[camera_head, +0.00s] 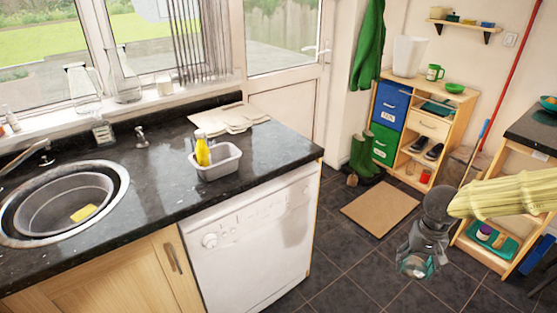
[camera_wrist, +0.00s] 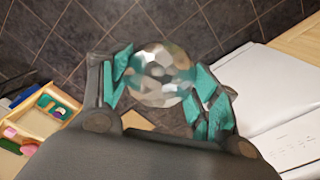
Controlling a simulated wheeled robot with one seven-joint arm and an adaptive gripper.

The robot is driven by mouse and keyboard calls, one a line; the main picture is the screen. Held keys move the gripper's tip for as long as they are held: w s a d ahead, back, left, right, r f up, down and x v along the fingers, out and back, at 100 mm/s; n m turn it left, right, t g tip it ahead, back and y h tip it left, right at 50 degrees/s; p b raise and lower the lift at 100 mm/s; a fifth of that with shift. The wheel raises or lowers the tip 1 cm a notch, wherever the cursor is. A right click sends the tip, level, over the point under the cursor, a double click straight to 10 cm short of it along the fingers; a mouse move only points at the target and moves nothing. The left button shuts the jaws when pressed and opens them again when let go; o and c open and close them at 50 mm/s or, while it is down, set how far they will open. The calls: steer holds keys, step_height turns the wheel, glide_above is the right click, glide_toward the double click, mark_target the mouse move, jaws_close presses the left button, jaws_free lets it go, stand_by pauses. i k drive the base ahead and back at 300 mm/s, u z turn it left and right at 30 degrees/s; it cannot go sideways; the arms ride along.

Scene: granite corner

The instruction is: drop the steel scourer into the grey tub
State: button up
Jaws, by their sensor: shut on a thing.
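The steel scourer (camera_wrist: 160,72) is a silvery, faceted ball between the teal finger pads in the wrist view. My gripper (camera_head: 417,267) is shut on it and points down over the dark tiled floor, to the right of the dishwasher. In the head view the scourer is mostly hidden by the fingers. The grey tub (camera_head: 218,171) stands on the black granite counter, left of my gripper and well apart from it. A yellow bottle (camera_head: 202,152) stands upright in the tub, at its left side.
The black counter (camera_head: 160,185) has bare room around the tub. A round sink (camera_head: 70,205) holding a yellow sponge (camera_head: 84,213) is at the left. Folded cloths (camera_head: 229,118) lie behind the tub. The white dishwasher (camera_head: 255,240) stands below. A wooden shelf unit (camera_head: 430,127) is at the back right.

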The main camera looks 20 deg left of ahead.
mark_target(222, 169)
steer(key=u, duration=1.2)
